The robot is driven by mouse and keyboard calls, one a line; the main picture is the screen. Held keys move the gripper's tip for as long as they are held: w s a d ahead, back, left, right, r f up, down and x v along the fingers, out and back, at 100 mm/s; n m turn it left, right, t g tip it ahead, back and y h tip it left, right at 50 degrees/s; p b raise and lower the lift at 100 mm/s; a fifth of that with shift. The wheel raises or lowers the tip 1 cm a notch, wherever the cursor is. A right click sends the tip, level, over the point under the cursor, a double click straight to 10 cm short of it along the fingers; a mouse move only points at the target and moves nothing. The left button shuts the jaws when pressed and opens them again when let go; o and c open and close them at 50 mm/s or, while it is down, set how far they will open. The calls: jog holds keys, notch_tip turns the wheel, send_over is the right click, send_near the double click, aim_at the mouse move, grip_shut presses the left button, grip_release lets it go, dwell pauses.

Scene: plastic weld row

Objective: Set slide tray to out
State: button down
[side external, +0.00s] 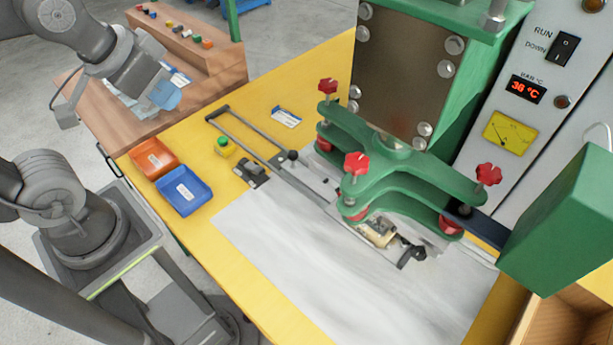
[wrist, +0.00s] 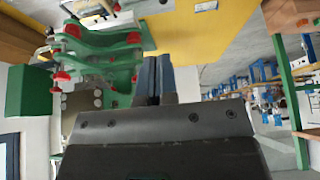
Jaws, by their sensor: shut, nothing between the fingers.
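The slide tray (side external: 323,187) sits on a pair of dark rails (side external: 246,133) that run from the table's left part to under the green press (side external: 402,185). A pale part with a dark piece (side external: 378,232) shows beneath the press plates, which partly hide the tray. A black knob (side external: 293,156) stands near the tray's left end. My gripper (side external: 166,94) is at the upper left, over the wooden side bench and well apart from the tray. In the wrist view its blue fingers (wrist: 154,75) are together and empty.
An orange bin (side external: 153,158) and a blue bin (side external: 186,191) stand at the table's left edge. Red knobs (side external: 357,163) stick up from the press. The white sheet (side external: 320,275) in front is clear.

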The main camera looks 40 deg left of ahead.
aim_at(292, 151)
dwell(0.4)
